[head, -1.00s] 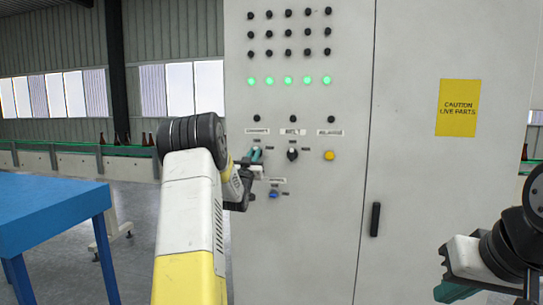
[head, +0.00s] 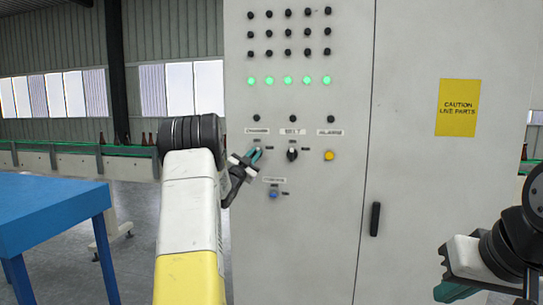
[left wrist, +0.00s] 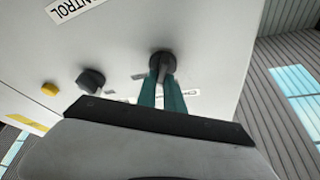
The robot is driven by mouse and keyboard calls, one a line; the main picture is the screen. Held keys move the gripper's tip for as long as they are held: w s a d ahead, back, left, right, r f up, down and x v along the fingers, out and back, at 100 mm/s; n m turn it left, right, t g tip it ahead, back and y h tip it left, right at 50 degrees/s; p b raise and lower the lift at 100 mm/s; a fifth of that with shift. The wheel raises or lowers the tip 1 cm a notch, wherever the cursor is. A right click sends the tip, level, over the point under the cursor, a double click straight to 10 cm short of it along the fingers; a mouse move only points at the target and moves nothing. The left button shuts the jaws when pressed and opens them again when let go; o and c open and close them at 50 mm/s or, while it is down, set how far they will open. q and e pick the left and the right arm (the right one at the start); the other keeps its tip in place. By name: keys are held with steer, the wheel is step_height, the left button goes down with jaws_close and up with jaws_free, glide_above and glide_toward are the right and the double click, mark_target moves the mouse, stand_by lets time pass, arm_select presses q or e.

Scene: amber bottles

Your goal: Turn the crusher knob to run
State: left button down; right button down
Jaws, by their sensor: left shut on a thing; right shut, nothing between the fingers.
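The crusher knob (left wrist: 163,63) is a black knob on the grey cabinet panel, under the left label of the row. My left gripper (head: 256,154) is shut on it, with its teal fingers on either side of the knob. In the left wrist view the fingers (left wrist: 165,85) reach up to the knob, and its lower part is hidden between them. In the head view the gripper covers most of the knob, so its exact pointing is hard to tell. My right gripper (head: 455,290) is low at the right edge, shut and empty, away from the panel.
The belt knob (head: 292,154) is close to the right of my left gripper, with a yellow button (head: 329,155) beyond it. A blue knob (head: 273,194) sits just below. A door handle (head: 375,219) is further right. A blue table (head: 50,215) stands at the left.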

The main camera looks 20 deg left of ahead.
arm_select(q)
steer(key=m+g+h, duration=0.1)
steer(key=m, duration=0.2)
steer(key=m+g+h, duration=0.1)
steer(key=m, duration=0.3)
steer(key=shift+f+h, duration=0.1)
steer(key=shift+h, duration=0.3)
steer(key=shift+m, duration=0.4)
steer(key=shift+d, duration=0.1)
steer(key=c, duration=1.5)
jaws_free()
steer(key=shift+o, duration=0.2)
steer(key=v, duration=0.8)
